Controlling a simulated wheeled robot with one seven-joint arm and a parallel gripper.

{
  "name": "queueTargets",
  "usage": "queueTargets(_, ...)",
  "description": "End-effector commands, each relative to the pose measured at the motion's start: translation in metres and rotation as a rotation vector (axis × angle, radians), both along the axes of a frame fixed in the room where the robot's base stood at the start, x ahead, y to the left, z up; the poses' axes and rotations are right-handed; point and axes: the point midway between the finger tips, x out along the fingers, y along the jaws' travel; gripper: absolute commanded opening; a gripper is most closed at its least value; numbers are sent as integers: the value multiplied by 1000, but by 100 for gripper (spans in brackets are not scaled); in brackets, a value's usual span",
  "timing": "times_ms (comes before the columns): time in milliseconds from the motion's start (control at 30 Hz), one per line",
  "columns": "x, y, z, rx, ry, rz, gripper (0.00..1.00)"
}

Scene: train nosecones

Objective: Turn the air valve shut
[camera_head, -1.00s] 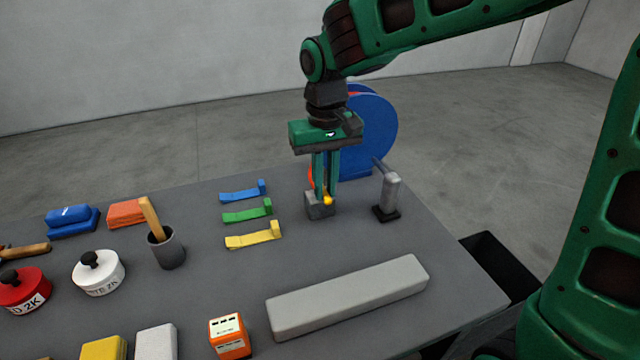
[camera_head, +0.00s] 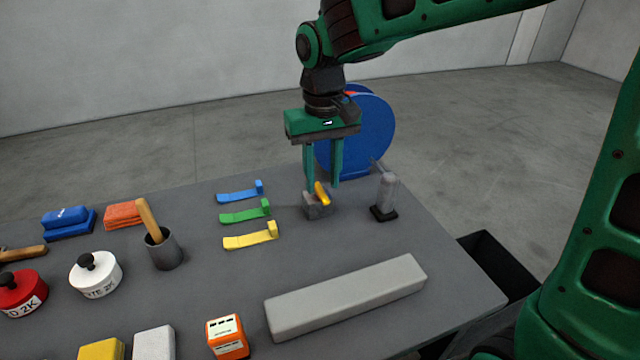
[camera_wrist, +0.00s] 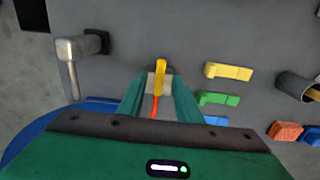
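The air valve is a small grey block (camera_head: 316,208) with a yellow handle (camera_head: 322,193) on top, at the far right part of the table. In the wrist view the yellow handle (camera_wrist: 161,70) points away from my gripper's palm, in line with an orange-red hose (camera_wrist: 154,106). My gripper (camera_head: 322,186) is open and points down over the valve. Its two green fingers stand apart on either side of the handle, with nothing held between them. I cannot tell exactly how far above the block the fingertips are.
A grey post with a side arm (camera_head: 386,195) stands just right of the valve. A blue reel (camera_head: 368,135) is behind it. Blue, green and yellow (camera_head: 250,236) clips lie to the left. A long grey bar (camera_head: 346,297) lies in front.

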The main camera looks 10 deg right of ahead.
Motion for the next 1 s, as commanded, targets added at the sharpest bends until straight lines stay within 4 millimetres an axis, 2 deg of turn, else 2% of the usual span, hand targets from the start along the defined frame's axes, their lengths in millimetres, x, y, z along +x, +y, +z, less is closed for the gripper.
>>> queueTargets(200,1,0,43,2,-3,0,31)
queueTargets(400,0,0,72,0,0,0,31)
queueTargets(600,-1,0,84,-2,3,0,31)
queueTargets(1000,-1,0,85,-2,3,0,31)
